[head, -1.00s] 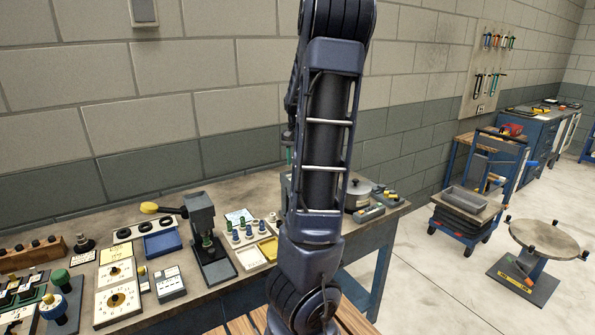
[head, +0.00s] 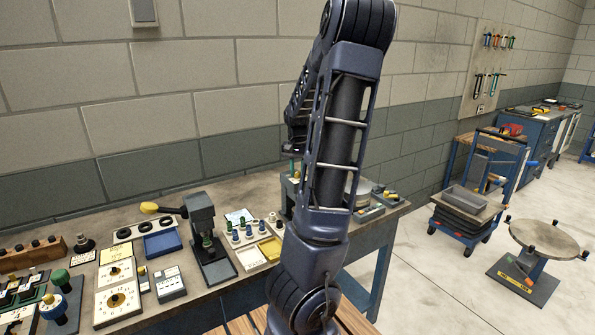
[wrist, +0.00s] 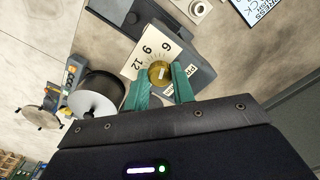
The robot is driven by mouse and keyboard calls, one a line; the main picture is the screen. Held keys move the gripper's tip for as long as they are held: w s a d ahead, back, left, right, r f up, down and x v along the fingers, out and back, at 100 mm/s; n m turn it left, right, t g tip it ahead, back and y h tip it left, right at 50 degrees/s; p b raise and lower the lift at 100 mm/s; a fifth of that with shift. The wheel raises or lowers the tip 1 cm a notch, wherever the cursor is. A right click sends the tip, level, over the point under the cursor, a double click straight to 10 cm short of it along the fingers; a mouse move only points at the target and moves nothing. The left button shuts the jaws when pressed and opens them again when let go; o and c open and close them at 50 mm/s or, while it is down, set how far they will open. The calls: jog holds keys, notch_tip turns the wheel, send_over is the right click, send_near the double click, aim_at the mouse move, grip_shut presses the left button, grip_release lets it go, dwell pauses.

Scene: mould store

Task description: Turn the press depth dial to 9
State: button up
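The press depth dial is a round brass knob (wrist: 159,73) on a grey block with a cream scale plate (wrist: 150,50). The figures 6, 9 and 12 show on the plate in the wrist view; part of the block's lettering is covered. A pale mark shows on the knob, but which figure it points to is not clear. My gripper (wrist: 161,84) has green fingers, open, one on each side of the knob; I cannot tell whether they touch it. In the head view a green fingertip shows left of my arm, and the dial is hidden.
A white-topped spool-like cylinder (wrist: 97,103) stands close left of the dial block in the wrist view. In the head view, the bench holds a dark press stand (head: 203,232), a yellow tray (head: 270,249) and dial panels (head: 117,301). A trolley (head: 465,218) stands right.

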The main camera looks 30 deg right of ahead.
jog(key=shift+c, duration=0.7)
jog(key=shift+n, duration=4.4)
jog(key=o, duration=1)
